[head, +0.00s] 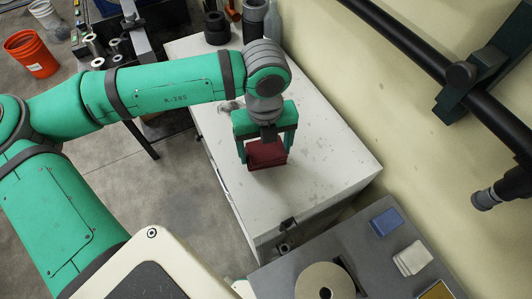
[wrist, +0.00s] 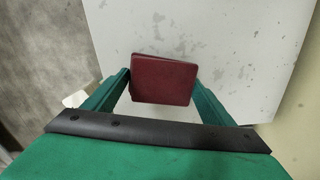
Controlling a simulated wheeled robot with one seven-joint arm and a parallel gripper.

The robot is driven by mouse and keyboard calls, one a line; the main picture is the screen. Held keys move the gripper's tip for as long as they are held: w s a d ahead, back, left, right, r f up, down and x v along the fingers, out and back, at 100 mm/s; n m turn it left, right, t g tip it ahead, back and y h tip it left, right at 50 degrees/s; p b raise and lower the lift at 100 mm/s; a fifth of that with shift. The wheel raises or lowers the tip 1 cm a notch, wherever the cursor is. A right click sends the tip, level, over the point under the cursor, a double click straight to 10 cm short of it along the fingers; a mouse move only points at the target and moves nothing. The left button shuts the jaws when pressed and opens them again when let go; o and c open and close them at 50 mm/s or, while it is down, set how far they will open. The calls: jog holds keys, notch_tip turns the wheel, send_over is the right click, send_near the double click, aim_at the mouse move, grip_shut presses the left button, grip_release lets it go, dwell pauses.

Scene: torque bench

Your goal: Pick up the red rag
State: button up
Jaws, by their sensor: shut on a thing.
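The red rag (head: 267,154) is a dark red, folded, block-like piece over the white cabinet top. My gripper (head: 266,150) is above the cabinet with its two green fingers on either side of the rag, shut on it. In the wrist view the rag (wrist: 163,80) sits between the fingertips (wrist: 160,82), slightly tilted. I cannot tell whether the rag's underside touches the cabinet top or is a little above it.
The white cabinet (head: 330,160) has bare top around the rag. Dark cylinders (head: 216,28) and a bottle stand at its far end. A grey bench (head: 270,284) with a roll (head: 325,281), a blue block and white pads is nearer. A wall with a black pipe (head: 420,45) is at right.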

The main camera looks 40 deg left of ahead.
jog(key=s+r, duration=0.2)
jog(key=s+a+r, duration=0.1)
jog(key=s+r, duration=0.1)
jog(key=r, duration=0.1)
jog(key=shift+s+a+r, duration=0.15)
jog(key=shift+s, duration=0.1)
jog(key=s+a+r, duration=0.2)
jog(key=s+r, duration=0.2)
jog(key=s, duration=0.5)
jog(key=shift+a, duration=0.1)
jog(key=o, duration=0.4)
jog(key=shift+w, duration=0.1)
jog(key=c, duration=0.3)
